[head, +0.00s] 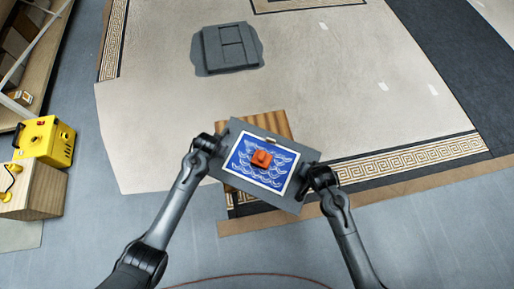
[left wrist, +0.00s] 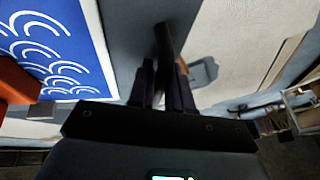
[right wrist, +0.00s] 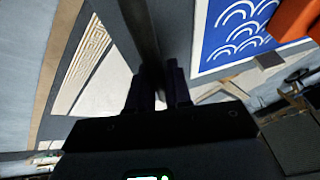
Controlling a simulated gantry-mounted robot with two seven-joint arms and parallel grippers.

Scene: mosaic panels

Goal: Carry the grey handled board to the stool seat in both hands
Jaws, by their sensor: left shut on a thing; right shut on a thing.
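The grey handled board (head: 238,129) is held up between my two arms in the head view, turned so its right side is lower in the picture. A blue panel with white wave lines (head: 243,160) and a pale border lies on it, with an orange-red block (head: 262,158) on top. My left gripper (head: 222,138) is shut on the board's left handle, and the handle (left wrist: 163,45) shows in the left wrist view. My right gripper (head: 308,176) is shut on the right handle (right wrist: 140,40). The wooden stool seat (head: 262,121) is partly hidden beneath the board.
A mosaic floor with a patterned border (head: 405,160) spreads around. A grey slab stack (head: 228,46) lies on the floor beyond. A yellow machine (head: 46,141) and a wooden box (head: 32,190) stand at the left. The floor between is clear.

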